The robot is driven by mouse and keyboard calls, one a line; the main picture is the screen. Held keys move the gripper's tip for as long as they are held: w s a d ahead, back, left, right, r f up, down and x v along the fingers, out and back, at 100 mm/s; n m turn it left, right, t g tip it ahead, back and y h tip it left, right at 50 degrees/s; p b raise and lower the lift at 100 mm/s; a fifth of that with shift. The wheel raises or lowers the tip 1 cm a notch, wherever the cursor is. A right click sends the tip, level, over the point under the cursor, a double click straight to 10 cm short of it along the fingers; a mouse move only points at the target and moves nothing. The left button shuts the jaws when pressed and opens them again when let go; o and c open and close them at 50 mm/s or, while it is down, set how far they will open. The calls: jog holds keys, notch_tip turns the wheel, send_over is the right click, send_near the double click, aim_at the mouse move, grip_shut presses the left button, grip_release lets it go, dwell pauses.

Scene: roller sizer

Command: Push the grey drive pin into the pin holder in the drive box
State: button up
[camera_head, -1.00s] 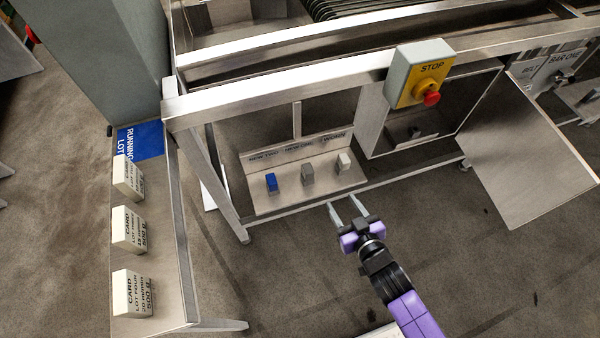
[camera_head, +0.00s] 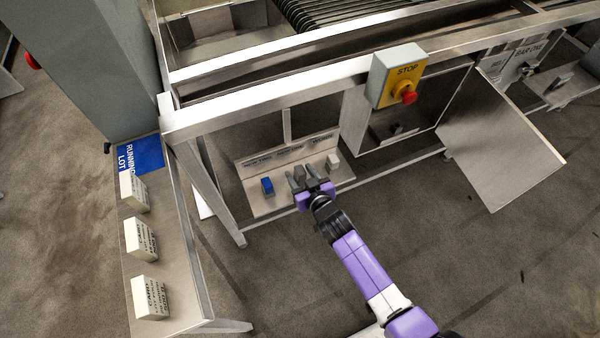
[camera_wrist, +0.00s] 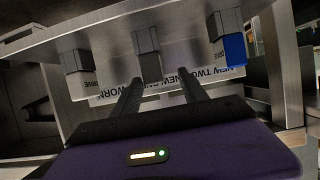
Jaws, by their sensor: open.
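The grey drive pin (camera_head: 299,171) stands in the middle of the pin tray (camera_head: 258,206), partly hidden behind my fingers. It also shows in the wrist view (camera_wrist: 148,55), just beyond and between my open fingers. My gripper (camera_head: 302,180) is open and empty; its fingers also show in the wrist view (camera_wrist: 158,84). A blue pin (camera_head: 267,186) stands to the left and a pale pin (camera_head: 333,161) to the right. The drive box (camera_head: 356,125) stands open to the right, with a small dark part (camera_head: 394,129) inside that may be the pin holder.
A stop-button box (camera_head: 397,75) hangs on the frame rail above the drive box. The open door panel (camera_head: 500,140) juts out at the right. A side shelf (camera_head: 190,270) with several white card blocks stands at the left. The floor in front is clear.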

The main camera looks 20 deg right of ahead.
aim_at(297, 166)
jog(key=shift+w+d+f+b, duration=0.2)
jog(key=shift+w+f+b, duration=0.2)
jog(key=shift+w+b, duration=0.25)
jog(key=shift+w+d+f+b, duration=0.15)
jog(key=shift+w+f+b, duration=0.25)
jog(key=shift+w+b, duration=0.2)
jog(key=shift+b+x, duration=0.65)
jog(key=shift+x, duration=0.35)
jog(key=shift+r, duration=0.15)
grip_shut()
